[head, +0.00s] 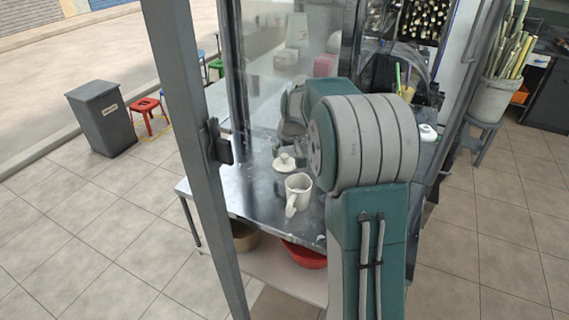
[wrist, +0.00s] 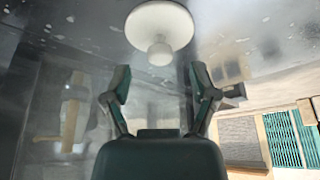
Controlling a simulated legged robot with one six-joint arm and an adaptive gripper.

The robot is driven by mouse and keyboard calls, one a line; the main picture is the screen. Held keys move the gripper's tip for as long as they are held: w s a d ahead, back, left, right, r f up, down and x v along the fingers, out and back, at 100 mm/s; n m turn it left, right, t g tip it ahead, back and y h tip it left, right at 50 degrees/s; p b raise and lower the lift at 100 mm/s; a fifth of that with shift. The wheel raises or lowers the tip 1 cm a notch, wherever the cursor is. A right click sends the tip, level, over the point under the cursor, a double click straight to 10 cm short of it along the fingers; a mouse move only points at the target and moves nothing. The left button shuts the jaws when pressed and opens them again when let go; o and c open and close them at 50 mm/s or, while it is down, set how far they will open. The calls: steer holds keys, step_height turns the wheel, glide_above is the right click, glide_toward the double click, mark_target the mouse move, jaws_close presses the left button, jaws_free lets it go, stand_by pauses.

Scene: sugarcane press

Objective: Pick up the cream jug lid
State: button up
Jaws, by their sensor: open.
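The cream jug lid (head: 285,162) lies on the metal table in the head view, knob up, just behind the cream jug (head: 298,190). In the wrist view the round pale lid (wrist: 160,25) is at the top centre, with its knob pointing toward my gripper (wrist: 160,76). The gripper's two fingers are spread apart with nothing between them. The lid's knob is just beyond the fingertips, roughly centred between them, and looks apart from them. In the head view my arm hides most of the gripper.
The metal table (head: 250,197) has a clear front left corner. A grey upright post (head: 195,130) stands left of the table. Another white lidded item (head: 428,132) is right of my arm. A red basin (head: 304,254) is under the table. A bucket of cane (head: 500,98) stands at right.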

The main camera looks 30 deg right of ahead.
mark_target(285, 155)
steer(key=x, duration=0.3)
steer(key=shift+w+a+f, duration=0.1)
steer(key=shift+f, duration=0.05)
jaws_close()
